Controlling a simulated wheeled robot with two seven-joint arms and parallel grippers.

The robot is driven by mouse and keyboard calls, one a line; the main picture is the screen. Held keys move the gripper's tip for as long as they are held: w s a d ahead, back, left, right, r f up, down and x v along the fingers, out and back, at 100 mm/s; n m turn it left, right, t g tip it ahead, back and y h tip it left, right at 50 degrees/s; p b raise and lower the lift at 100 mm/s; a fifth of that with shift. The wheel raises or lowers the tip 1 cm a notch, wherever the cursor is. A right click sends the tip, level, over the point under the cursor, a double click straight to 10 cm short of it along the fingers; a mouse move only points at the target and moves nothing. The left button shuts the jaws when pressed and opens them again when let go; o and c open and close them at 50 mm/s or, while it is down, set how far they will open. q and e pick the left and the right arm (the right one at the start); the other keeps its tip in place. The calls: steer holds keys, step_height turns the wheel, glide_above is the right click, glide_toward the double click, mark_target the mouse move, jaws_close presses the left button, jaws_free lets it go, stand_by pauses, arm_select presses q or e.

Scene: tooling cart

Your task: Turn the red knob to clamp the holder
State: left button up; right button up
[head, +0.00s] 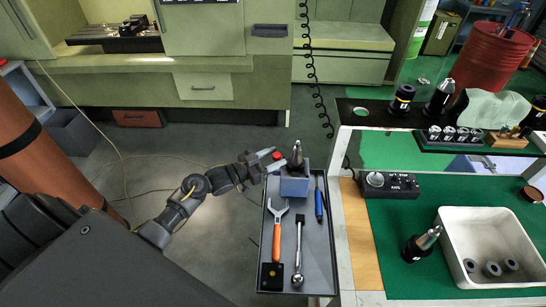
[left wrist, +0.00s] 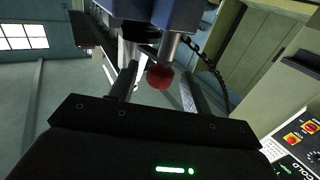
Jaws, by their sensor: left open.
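The red knob (head: 277,155) sits at the left side of the blue clamping block (head: 294,187), which stands at the far end of the grey cart tray. A tapered metal holder (head: 297,156) stands upright in the block. My left gripper (head: 270,160) is open, its fingertips close around the knob. In the left wrist view the red knob (left wrist: 160,77) shows between the two fingers (left wrist: 156,88), below the blue block (left wrist: 172,12) and beside a metal rod. I cannot tell whether the fingers touch the knob. My right gripper is not in view.
The tray (head: 319,264) holds an orange-handled wrench (head: 277,232), a ratchet (head: 298,255) and a blue screwdriver (head: 319,204). A green-topped bench (head: 395,265) with a white bin (head: 451,256) stands to the right. Open floor lies left of the cart.

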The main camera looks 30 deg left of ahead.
arm_select(q)
steer(key=shift+s, duration=0.1)
steer(key=c, duration=1)
steer(key=shift+d+r+n+y+p, duration=0.1)
steer(key=shift+r+n+y+p, duration=0.1)
steer(key=shift+n+y+p, duration=0.15)
steer(key=shift+n+t+y+p, duration=0.45)
steer(key=shift+t+y, duration=0.15)
steer(key=shift+y, duration=0.15)
steer(key=shift+f, duration=0.15)
steer(key=o, duration=1)
